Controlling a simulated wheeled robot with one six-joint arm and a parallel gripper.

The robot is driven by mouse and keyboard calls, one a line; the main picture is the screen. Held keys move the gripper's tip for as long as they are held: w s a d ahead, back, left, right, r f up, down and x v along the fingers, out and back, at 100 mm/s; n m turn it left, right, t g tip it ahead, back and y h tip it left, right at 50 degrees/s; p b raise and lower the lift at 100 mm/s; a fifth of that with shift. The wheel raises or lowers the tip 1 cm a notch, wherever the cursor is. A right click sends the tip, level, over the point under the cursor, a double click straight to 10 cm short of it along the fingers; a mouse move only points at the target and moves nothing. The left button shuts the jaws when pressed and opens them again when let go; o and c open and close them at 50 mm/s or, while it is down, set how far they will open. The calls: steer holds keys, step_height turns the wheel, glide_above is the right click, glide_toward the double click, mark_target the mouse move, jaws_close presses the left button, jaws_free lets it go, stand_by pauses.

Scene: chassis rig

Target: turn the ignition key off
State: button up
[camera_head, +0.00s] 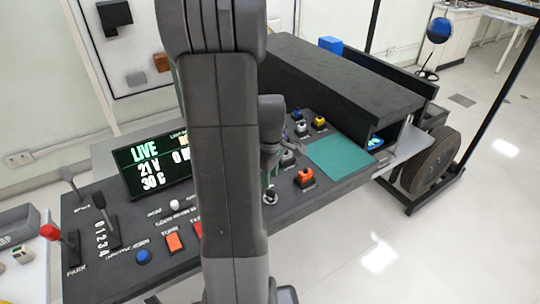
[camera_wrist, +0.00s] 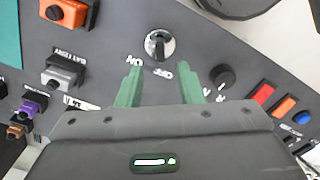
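The ignition key switch (camera_wrist: 160,46) is a round silver collar with a black key bar in it, on the dark panel at the top middle of the wrist view. White ON and OFF labels, upside down there, sit just below it. The bar stands close to upright in the picture; I cannot tell for sure which label it marks. In the head view the switch (camera_head: 270,198) shows just right of my arm. My gripper (camera_wrist: 164,78) has its two green fingers apart, with nothing between them. The fingertips stop short of the switch, one to each side below it.
A display (camera_head: 153,160) reads LIVE, 21 V. A black knob (camera_wrist: 222,77) is close to the right finger. Orange (camera_wrist: 64,14) and white (camera_wrist: 58,78) connectors lie to the left. Red, orange and blue buttons line the right. A green mat (camera_head: 340,155) lies beyond.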

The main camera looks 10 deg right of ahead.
mark_target(270, 190)
step_height(270, 190, up, 8)
steer(key=shift+r, duration=0.15)
stand_by(0.5)
step_height(270, 190, down, 14)
steer(key=shift+r, duration=0.1)
stand_by(0.4)
stand_by(0.4)
